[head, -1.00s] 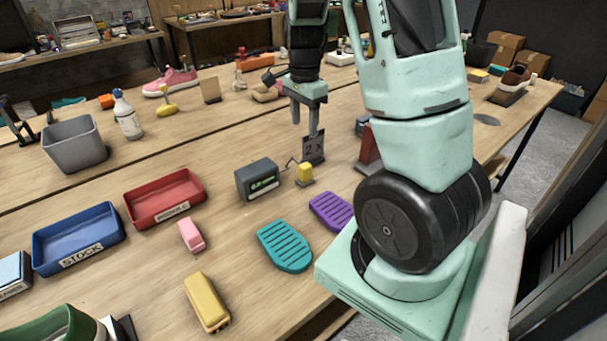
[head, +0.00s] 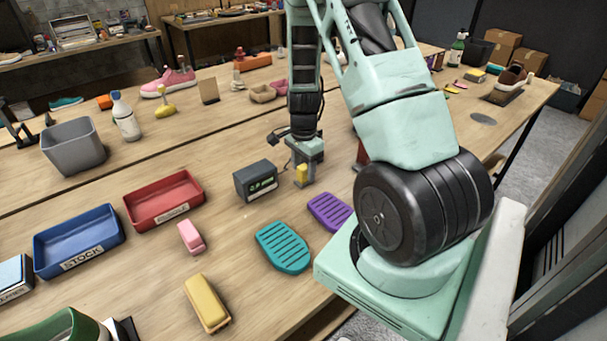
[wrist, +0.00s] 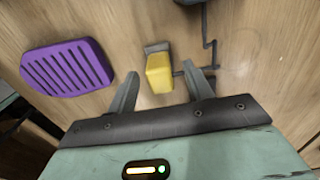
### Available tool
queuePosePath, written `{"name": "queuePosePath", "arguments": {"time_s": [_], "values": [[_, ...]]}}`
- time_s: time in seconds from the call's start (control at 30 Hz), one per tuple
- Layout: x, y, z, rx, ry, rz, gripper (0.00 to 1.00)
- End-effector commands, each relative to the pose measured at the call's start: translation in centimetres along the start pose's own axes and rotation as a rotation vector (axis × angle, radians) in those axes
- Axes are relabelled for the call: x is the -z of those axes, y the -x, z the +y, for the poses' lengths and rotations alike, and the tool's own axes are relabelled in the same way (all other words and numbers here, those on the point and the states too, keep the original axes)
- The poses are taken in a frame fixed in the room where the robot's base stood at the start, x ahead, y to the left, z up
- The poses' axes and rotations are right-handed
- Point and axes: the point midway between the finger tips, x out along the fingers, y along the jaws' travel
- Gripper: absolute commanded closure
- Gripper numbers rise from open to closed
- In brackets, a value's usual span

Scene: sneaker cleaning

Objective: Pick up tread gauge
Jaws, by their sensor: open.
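The likely tread gauge is a small yellow block on a grey base (head: 301,173), joined by a thin dark cable to a dark grey display box (head: 256,181) on the wooden table. In the wrist view the yellow block (wrist: 159,73) stands between the two fingers, with a gap to each. My gripper (head: 304,182) is open and points down over it, and its fingertips (wrist: 161,77) are on either side of the block. In the head view the gripper partly hides the block and its base.
A purple ribbed pad (head: 331,211) and a teal ribbed pad (head: 283,247) lie close by, nearer the front. Red (head: 165,200) and blue (head: 78,240) trays stand left, with a pink block (head: 191,237) and a yellow brush (head: 206,303) before them.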

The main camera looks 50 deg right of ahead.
Motion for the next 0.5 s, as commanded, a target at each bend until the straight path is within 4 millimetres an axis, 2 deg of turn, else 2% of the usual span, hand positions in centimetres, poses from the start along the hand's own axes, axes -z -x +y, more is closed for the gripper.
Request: {"name": "queuePosePath", "arguments": {"time_s": [0.2, 0.47, 0.5], "values": [[0.0, -2.2, 0.0, -0.001, 0.001, -0.001, 0.49], [0.0, -2.4, -0.1, 0.002, 0.001, 0.000, 0.49], [0.0, -2.4, -0.1, 0.001, 0.001, 0.000, 0.60]]}}
